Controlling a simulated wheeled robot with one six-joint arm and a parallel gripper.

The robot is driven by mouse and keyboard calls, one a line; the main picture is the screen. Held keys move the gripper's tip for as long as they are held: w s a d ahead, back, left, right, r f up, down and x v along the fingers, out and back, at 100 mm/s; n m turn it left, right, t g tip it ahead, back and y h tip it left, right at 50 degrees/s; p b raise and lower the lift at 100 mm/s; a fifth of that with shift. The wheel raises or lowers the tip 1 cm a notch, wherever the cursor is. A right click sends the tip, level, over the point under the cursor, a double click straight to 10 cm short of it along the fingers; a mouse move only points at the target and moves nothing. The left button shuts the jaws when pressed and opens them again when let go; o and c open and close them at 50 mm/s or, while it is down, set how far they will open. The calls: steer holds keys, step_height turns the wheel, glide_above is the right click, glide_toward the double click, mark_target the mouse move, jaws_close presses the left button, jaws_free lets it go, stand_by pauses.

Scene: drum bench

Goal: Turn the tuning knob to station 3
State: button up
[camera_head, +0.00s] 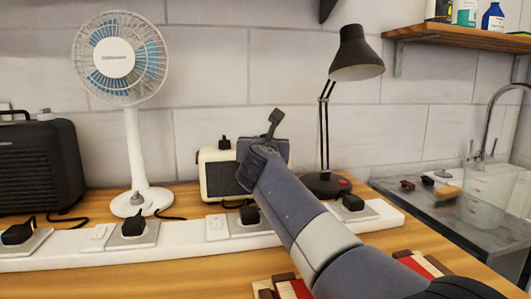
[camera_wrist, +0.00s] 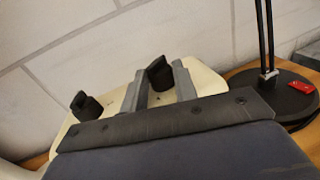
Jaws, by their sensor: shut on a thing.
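A cream radio (camera_head: 205,155) with a dark speaker grille stands on the bench; my arm hides its right side. Its cream top (camera_wrist: 118,100) also shows in the wrist view, carrying two black knobs. My gripper (camera_head: 256,148) is over the radio's right part. In the wrist view my gripper (camera_wrist: 160,86) has one grey finger on each side of the right black knob (camera_wrist: 158,72), shut on it. The left black knob (camera_wrist: 86,106) stands free; it also shows in the head view (camera_head: 224,142). No station numbers can be read.
A black desk lamp (camera_head: 325,184) stands close on the right, its base also in the wrist view (camera_wrist: 270,95). A white fan (camera_head: 133,150) stands to the left, beside a black appliance (camera_head: 40,165). A white power strip (camera_head: 75,245) with several plugs runs in front.

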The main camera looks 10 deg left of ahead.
steer(key=shift+a+m+h, duration=0.25)
steer(key=shift+m+h, duration=0.45)
steer(key=shift+h, duration=0.7)
steer(key=o, duration=1)
steer(key=shift+c, duration=0.2)
steer(key=shift+s, duration=0.1)
steer(key=s, duration=1)
steer(key=shift+s+d, duration=0.35)
